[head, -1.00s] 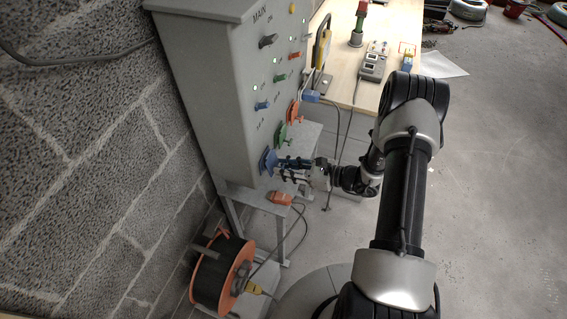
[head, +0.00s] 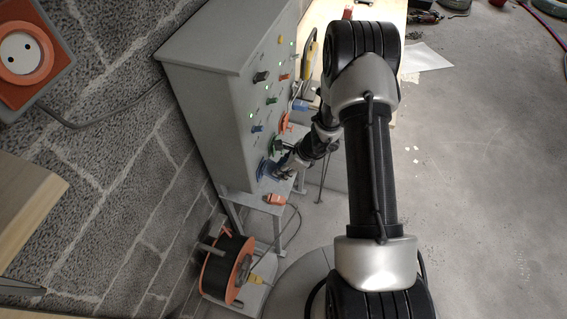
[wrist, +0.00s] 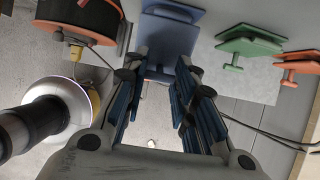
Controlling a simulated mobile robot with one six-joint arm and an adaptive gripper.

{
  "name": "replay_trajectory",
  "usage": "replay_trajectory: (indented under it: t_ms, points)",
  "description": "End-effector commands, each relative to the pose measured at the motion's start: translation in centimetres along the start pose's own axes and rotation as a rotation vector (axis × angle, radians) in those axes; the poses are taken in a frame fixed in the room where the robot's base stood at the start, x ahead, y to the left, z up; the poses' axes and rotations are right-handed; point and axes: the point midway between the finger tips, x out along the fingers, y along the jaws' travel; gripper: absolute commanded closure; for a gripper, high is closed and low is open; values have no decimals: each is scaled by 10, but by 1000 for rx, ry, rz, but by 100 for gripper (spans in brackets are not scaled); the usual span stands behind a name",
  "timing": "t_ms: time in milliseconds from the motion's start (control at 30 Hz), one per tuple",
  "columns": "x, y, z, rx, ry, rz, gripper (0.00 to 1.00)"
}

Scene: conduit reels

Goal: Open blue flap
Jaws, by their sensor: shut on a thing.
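The blue flap (head: 264,171) is the lowest of three coloured flaps on the front of the grey cabinet (head: 212,110). In the wrist view the blue flap (wrist: 166,46) is tilted out from its blue back plate (wrist: 174,11), with its broad face toward the camera. My gripper (wrist: 160,70) is shut on the flap's lower tab, one finger on each side. In the head view my gripper (head: 279,168) is at the flap and partly hides it. What lies behind the flap is hidden.
The green flap (wrist: 248,46) and orange flap (wrist: 299,66) are close on the right in the wrist view. An orange cable reel (head: 228,266) stands below the cabinet. A block wall (head: 110,190) is at left; open floor (head: 480,190) is at right.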

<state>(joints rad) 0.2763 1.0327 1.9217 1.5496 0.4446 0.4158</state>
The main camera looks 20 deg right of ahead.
Motion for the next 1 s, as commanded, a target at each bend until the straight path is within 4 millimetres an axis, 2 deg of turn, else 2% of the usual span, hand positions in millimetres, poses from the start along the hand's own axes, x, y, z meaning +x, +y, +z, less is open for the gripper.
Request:
replay_trajectory:
  t_ms: [33, 367, 1000]
  points:
    - [-8, 1, 5, -4, 26, 3, 100]
    - [-16, 1, 8, -3, 167, 2, 100]
    - [-16, 0, 7, 0, 259, 1, 100]
